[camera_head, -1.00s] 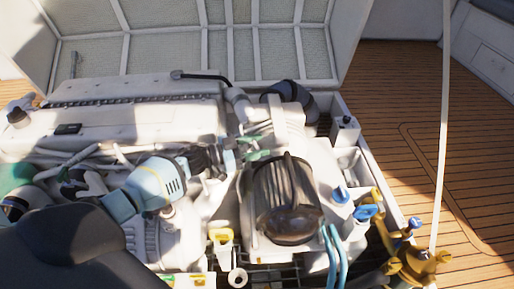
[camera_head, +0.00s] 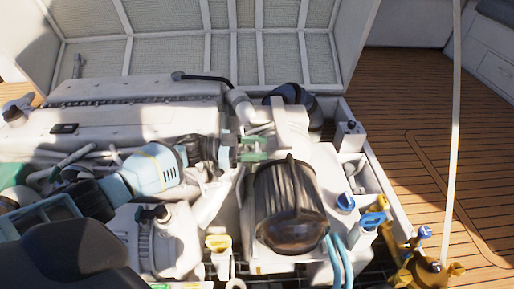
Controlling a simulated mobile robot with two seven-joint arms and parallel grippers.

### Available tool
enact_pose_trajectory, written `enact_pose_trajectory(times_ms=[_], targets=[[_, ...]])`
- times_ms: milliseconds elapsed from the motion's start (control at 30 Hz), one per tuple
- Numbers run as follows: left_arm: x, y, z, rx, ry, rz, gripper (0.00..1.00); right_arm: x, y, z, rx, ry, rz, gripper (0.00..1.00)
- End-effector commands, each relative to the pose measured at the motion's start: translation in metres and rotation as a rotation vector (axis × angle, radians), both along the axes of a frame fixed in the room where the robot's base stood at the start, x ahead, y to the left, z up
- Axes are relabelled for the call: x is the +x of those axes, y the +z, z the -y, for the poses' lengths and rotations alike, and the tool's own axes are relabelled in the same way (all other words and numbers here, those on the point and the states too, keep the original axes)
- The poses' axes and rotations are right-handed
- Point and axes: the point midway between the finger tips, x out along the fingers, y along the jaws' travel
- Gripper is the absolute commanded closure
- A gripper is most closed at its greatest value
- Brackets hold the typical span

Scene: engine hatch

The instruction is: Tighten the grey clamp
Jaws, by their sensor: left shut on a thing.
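My left gripper (camera_head: 262,148) reaches in from the left on a black and light-blue arm. Its green fingertips lie just behind and left of the dark ribbed cylinder (camera_head: 289,205), beside the pale hoses. The fingers are shut on a small part there, which seems to be the grey clamp. The fingers and the pale parts around it hide most of the clamp, and I cannot make out its outline. My right gripper is not in view.
The white engine block (camera_head: 140,105) fills the left and middle. The raised hatch lid (camera_head: 190,50) stands behind it. Blue-handled valves (camera_head: 345,203), a yellow handle (camera_head: 218,243) and brass fittings (camera_head: 420,272) sit in front. Wooden deck (camera_head: 425,110) lies open at right.

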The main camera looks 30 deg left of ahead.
Motion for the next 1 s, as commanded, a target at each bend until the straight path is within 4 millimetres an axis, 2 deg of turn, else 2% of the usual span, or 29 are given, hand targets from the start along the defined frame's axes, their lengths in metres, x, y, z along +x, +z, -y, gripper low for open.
enact_pose_trajectory(times_ms=[33,200,567,1000], targets=[[0.000,0.000,0.000,0.001,0.000,-0.001,0.50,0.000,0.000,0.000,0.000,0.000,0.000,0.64],[0.000,0.000,0.000,0.001,0.000,0.000,0.29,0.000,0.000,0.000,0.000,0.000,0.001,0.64],[-0.003,0.000,-0.005,0.000,0.001,-0.001,0.29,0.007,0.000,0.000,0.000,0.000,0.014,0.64],[-0.040,0.000,-0.055,0.002,0.001,0.000,0.29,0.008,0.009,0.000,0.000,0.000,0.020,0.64]])
